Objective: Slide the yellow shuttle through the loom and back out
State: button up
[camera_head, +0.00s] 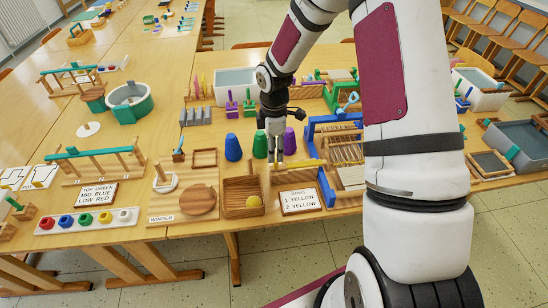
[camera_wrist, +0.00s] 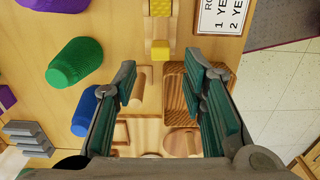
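The yellow shuttle (camera_head: 306,163) is a slim bar lying on a small wooden holder, its right end close to the blue-framed loom (camera_head: 325,184). In the wrist view the shuttle (camera_wrist: 160,8) shows at the top, with wood crossing between its yellow parts. My arm hides the loom's right part.
Blue (camera_head: 233,148), green (camera_head: 260,145) and purple (camera_head: 290,141) cones stand just behind the gripper. A wooden tray (camera_head: 230,209) with a yellow ball is in front left. A card (camera_head: 300,201) reading "ROWS 1 YELLOW 2 YELLOW" lies in front of the shuttle.

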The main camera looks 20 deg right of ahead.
notch_tip(320, 180, up, 7)
jog(key=shift+f, duration=0.2)
dwell(0.5)
jog(key=s+a+r+m+t+h, duration=0.1)
jog(key=s+r+m, duration=0.2)
jog(key=s+r, duration=0.45)
jog(key=s+a+r+m+t+h, duration=0.15)
jog(key=s+r+m, duration=0.25)
jog(key=r, duration=0.6)
jog(key=s+a+r+m+t+y, duration=0.1)
jog(key=s+m, duration=0.3)
jog(key=s, duration=0.4)
jog(key=s+a+r+m+t+y, duration=0.1)
jog(key=s+a+r+m, duration=0.1)
jog(key=s, duration=0.5)
notch_tip(320, 180, up, 3)
jog(key=shift+s+a+f+m, duration=0.15)
jog(key=shift+s+a+m, duration=0.15)
jog(key=shift+m, duration=0.6)
jog(key=shift+d+t, duration=0.15)
jog(key=shift+t, duration=0.1)
